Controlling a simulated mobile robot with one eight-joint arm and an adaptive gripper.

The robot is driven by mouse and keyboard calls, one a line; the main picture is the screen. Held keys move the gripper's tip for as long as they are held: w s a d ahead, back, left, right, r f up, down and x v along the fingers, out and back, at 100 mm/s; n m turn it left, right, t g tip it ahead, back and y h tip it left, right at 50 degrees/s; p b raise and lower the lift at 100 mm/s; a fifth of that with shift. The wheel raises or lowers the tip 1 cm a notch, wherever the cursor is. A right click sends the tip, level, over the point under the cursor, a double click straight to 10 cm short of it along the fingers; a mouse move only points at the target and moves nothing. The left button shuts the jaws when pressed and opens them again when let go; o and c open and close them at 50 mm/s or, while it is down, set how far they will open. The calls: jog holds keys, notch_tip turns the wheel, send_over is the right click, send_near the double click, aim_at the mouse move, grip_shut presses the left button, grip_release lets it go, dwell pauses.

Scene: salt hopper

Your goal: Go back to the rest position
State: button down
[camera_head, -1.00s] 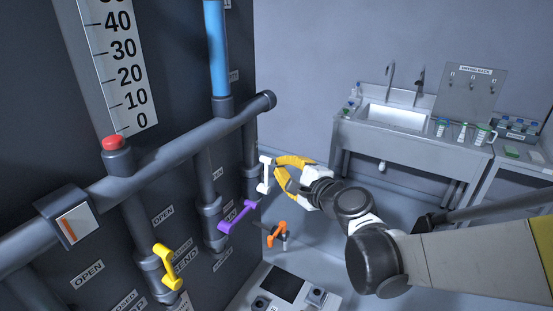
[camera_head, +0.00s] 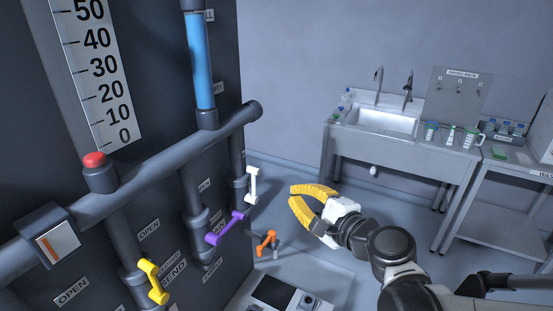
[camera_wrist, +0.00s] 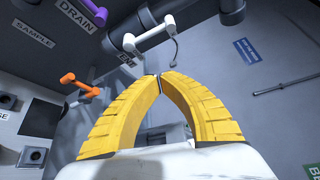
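My gripper (camera_head: 291,196) has yellow fingers whose tips come together with nothing between them. It is in free air to the right of the white valve handle (camera_head: 253,185), clear of it. In the wrist view, the fingertips (camera_wrist: 160,77) meet in the middle of the picture. The white handle (camera_wrist: 140,33) shows beyond and above them, joined to a dark pipe. My arm reaches in from the lower right in the head view.
Purple (camera_head: 225,228), yellow (camera_head: 153,281) and orange (camera_head: 266,242) handles are on the left side. A sink bench (camera_head: 345,140) stands at the back right. Open floor lies between.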

jog(key=s+f+n+g+h+b, duration=0.1)
jog(key=s+f+n+g+b, duration=0.2)
jog(key=s+f+n+b, duration=0.4)
jog(key=s+d+f+n+g+h+b, duration=0.4)
jog(key=s+d+f+n, duration=0.5)
jog(key=f, duration=0.3)
jog(key=h+b, duration=0.1)
jog(key=h, duration=0.1)
jog(key=shift+s+d+h+b, duration=0.2)
jog(key=shift+s+h+b, duration=0.1)
jog(key=shift+s, duration=0.05)
jog(key=shift+f, duration=0.1)
